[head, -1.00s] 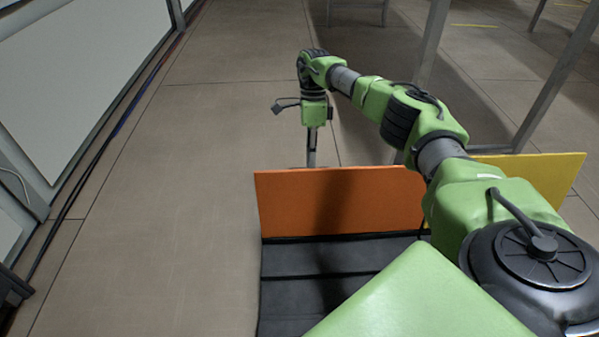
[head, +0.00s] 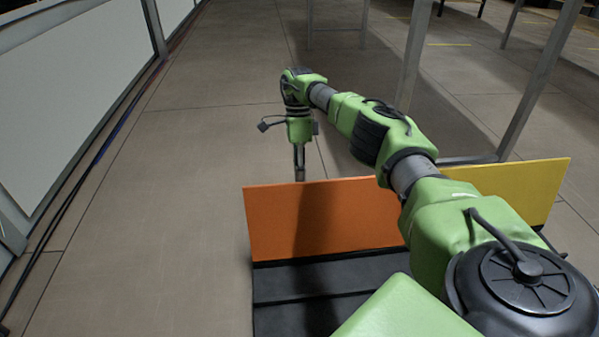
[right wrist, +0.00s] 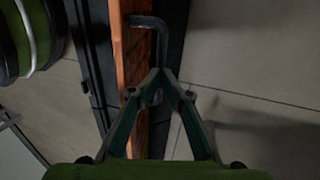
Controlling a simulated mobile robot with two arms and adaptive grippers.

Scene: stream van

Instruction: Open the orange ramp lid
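The orange ramp lid (head: 350,221) stands up as a panel at the far edge of a dark slatted surface in the head view. In the right wrist view its orange edge (right wrist: 132,65) runs along a dark bent handle (right wrist: 150,21). My right gripper (head: 299,178) is at the lid's top edge, on the far side. In the right wrist view the fingertips of my right gripper (right wrist: 162,76) come together around the handle bar, and part of the handle is hidden behind them. My left gripper is not in view.
A yellow panel (head: 510,188) stands to the right of the lid, partly behind my arm. Metal frame legs (head: 540,85) stand beyond it. A white-panelled wall (head: 60,110) with cables along its foot runs at the left. The floor between wall and lid is clear.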

